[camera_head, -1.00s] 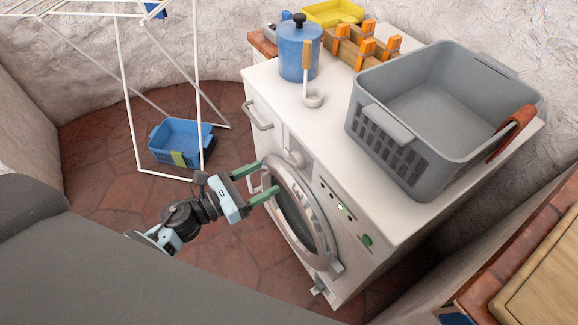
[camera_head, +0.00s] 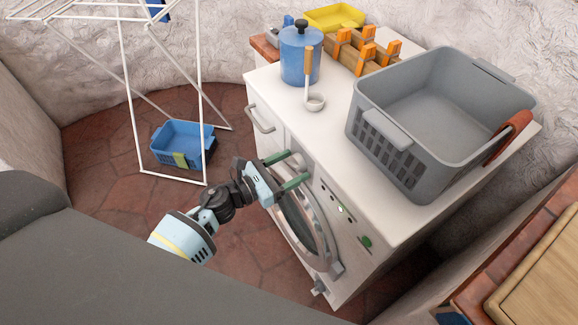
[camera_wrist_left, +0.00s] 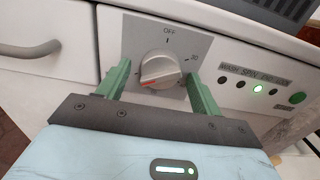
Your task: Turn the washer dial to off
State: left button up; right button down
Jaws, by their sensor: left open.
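The washer dial (camera_wrist_left: 161,69) is a round silver-white knob on a grey plate (camera_wrist_left: 133,38) in the left wrist view. The OFF label (camera_wrist_left: 169,31) is above it and a 30 mark (camera_wrist_left: 193,57) is at its right. A red mark on the dial is at its lower left, away from OFF. My left gripper (camera_head: 299,165) is open at the washer's front panel. In the left wrist view its green fingers stand on either side of the dial, with no clear contact visible. The washer (camera_head: 352,270) is white with a round door (camera_head: 326,243). My right gripper is out of view.
A grey basket (camera_head: 385,150), blue pot (camera_head: 300,60), white ladle (camera_head: 314,101) and wooden rack (camera_head: 362,52) stand on the counter top. A lit green indicator (camera_wrist_left: 257,89) and green button (camera_wrist_left: 297,98) are right of the dial. A drying rack (camera_head: 133,95) stands at left.

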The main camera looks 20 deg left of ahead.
pick_arm(q)
jog(key=c, duration=1)
